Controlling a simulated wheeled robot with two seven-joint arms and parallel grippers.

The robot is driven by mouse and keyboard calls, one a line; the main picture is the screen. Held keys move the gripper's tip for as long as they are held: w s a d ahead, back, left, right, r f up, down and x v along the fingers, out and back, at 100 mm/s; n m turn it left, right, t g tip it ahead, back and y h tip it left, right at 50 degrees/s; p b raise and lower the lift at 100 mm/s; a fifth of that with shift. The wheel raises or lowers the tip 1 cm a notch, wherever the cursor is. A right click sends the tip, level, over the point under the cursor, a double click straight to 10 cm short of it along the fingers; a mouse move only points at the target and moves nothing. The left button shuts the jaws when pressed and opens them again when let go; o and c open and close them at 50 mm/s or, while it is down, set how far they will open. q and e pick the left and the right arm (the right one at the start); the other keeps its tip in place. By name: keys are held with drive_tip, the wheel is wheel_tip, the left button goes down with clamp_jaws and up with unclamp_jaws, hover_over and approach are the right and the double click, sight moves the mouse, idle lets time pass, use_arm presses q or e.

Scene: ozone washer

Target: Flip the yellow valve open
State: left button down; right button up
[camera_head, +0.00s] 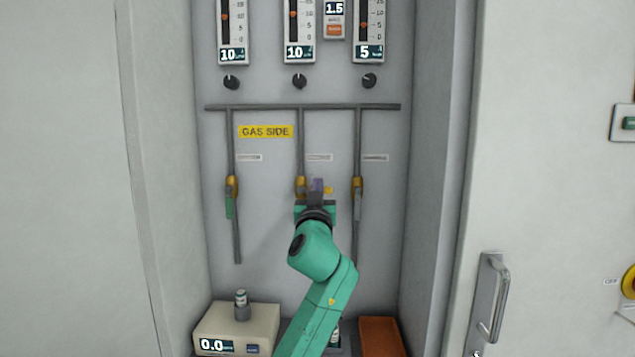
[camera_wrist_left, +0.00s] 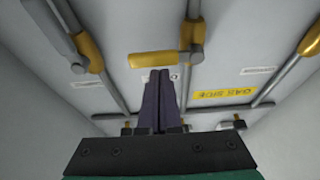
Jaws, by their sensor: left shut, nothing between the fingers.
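The yellow valve (camera_head: 301,187) sits on the middle of three vertical pipes. Its yellow handle (camera_head: 328,190) sticks out sideways, across the pipe, to the right. In the left wrist view the handle (camera_wrist_left: 155,59) lies horizontal, reaching left from the valve body (camera_wrist_left: 191,35). My left gripper (camera_head: 317,186) is in front of the panel at the handle and partly hides it. In the left wrist view its dark fingers (camera_wrist_left: 160,76) are shut and empty, with the tips just by the handle's edge; I cannot tell if they touch. My right gripper is out of view.
A left valve with a green handle (camera_head: 229,206) and a right valve with a grey handle (camera_head: 358,206) flank it, both handles down. Above are a horizontal pipe (camera_head: 270,107), black knobs and flow meters. A beige instrument (camera_head: 265,322) and an orange-brown tray (camera_head: 381,335) stand below.

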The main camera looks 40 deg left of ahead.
use_arm(q)
drive_tip(key=shift+d+f+m+t+h+p, duration=0.15)
drive_tip(key=shift+f+m+h, duration=0.1)
drive_tip(key=shift+m, duration=0.45)
drive_tip(key=shift+a+f+m+t+h+p, duration=0.15)
drive_tip(key=shift+m+h, duration=0.1)
drive_tip(key=shift+m, duration=0.45)
drive_tip(key=f+m+h+p, duration=0.1)
drive_tip(key=m+h+p, duration=0.1)
drive_tip(key=m, duration=0.3)
drive_tip(key=s+a+f+m+h+p, duration=0.1)
drive_tip(key=f+m+h+p, duration=0.1)
drive_tip(key=m, duration=0.3)
drive_tip(key=a+f+m+h+p, duration=0.1)
drive_tip(key=f+m+p, duration=0.1)
drive_tip(key=m, duration=0.3)
drive_tip(key=shift+s+h+p, duration=0.25)
drive_tip(key=shift+h+p, duration=0.15)
drive_tip(key=shift+p, duration=0.5)
drive_tip(key=shift+s+a+f, duration=0.15)
drive_tip(key=shift+a, duration=0.05)
